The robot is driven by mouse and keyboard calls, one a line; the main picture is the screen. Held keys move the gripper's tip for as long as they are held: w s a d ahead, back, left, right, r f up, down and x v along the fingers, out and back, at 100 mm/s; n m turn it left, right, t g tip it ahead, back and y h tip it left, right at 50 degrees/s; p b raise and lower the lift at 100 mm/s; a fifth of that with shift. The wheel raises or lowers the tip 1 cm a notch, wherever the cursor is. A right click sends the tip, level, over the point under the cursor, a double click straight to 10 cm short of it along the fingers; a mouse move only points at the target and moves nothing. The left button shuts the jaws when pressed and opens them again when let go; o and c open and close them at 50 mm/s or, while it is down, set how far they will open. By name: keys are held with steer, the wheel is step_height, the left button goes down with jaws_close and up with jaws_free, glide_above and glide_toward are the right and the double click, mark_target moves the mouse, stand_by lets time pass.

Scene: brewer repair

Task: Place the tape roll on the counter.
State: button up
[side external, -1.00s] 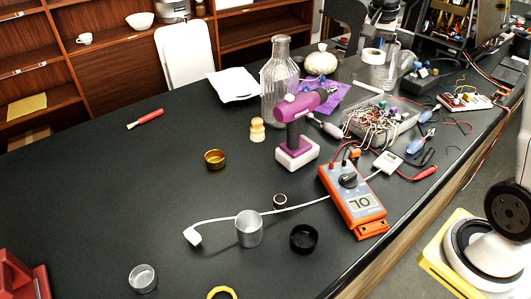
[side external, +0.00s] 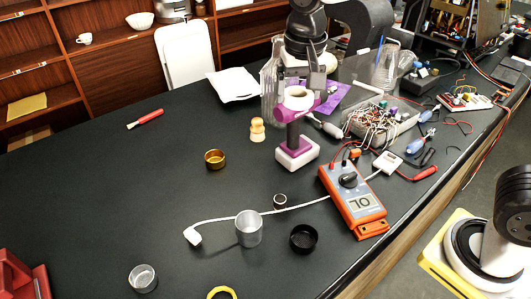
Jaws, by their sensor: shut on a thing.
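My gripper (side external: 300,82) is at the upper middle of the side external view, pointing down and shut on the white tape roll (side external: 296,100). The roll hangs below the fingers with its hole facing up. In the picture it overlaps the upper part of the purple drill (side external: 293,142) and hides it. I cannot tell how high the roll is or whether it touches the drill. The dark counter (side external: 110,205) has wide bare areas at the left and front.
A glass bottle (side external: 269,95) stands partly hidden beside my gripper. A bin of wires (side external: 378,125) and an orange multimeter (side external: 352,198) lie to the right. A wooden piece (side external: 257,130), brass cup (side external: 214,159) and metal cup (side external: 249,229) stand on the counter.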

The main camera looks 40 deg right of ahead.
steer(key=s+a+n, duration=0.3)
steer(key=s+a, duration=0.3)
steer(key=a, duration=0.3)
step_height(320, 180, down, 11)
steer(key=shift+d+f, duration=0.15)
steer(key=shift+f, duration=0.05)
steer(key=w+a+f, duration=0.1)
steer(key=w+f, duration=0.1)
steer(key=w, duration=0.1)
steer(key=w+a+f, duration=0.2)
steer(key=w+f, duration=0.1)
steer(key=w, duration=0.1)
steer(key=w+a+f, duration=0.1)
steer(key=w+f, duration=0.2)
steer(key=w, duration=0.1)
steer(key=shift+w+a+f, duration=0.15)
steer(key=shift+w+a, duration=0.1)
steer(key=shift+a, duration=0.1)
steer(key=shift+w+a+f, duration=0.2)
steer(key=shift+w+f, duration=0.25)
steer(key=shift+f, duration=0.05)
